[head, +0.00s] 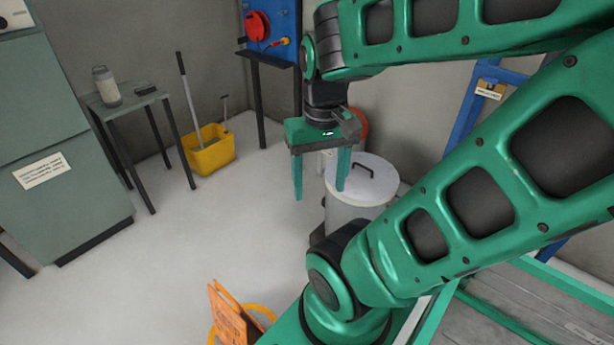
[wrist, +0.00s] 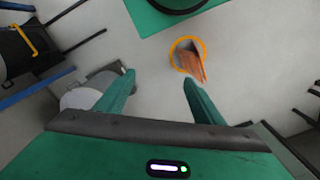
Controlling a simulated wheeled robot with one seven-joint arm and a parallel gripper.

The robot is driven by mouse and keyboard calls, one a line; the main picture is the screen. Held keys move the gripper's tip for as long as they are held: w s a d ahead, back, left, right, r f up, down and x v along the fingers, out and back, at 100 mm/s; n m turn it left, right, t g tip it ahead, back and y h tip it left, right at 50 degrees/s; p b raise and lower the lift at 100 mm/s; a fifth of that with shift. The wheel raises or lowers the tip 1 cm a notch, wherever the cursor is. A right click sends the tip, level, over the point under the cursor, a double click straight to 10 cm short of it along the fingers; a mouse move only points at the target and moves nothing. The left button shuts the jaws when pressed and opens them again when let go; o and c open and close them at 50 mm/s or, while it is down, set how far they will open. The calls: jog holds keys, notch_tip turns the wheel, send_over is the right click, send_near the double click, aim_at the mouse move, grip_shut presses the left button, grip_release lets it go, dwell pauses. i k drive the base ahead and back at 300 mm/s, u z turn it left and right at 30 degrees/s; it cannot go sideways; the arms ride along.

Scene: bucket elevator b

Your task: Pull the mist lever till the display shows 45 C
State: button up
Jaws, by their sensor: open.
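My gripper (head: 320,193) hangs with its two green fingers pointing down, apart and empty, in front of the lidded bin. In the wrist view its fingers (wrist: 158,79) are spread above bare floor. A blue panel (head: 287,12) at the top of the head view carries a round red part (head: 257,26) and a small handle with a red and yellow end (head: 280,42). I cannot tell whether this handle is the mist lever. The panel's top is cut off, and no readable temperature display shows. My gripper is below and right of the panel in the picture, touching nothing.
A pale bin (head: 375,180) with a black-handled lid stands behind my gripper. A yellow mop bucket (head: 208,148), a small table (head: 130,100) with a flask, and a green cabinet (head: 60,150) stand left. An orange sign (head: 232,315) stands at the front. The middle floor is clear.

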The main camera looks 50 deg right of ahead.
aim_at(490, 86)
jog(key=z, duration=2.4)
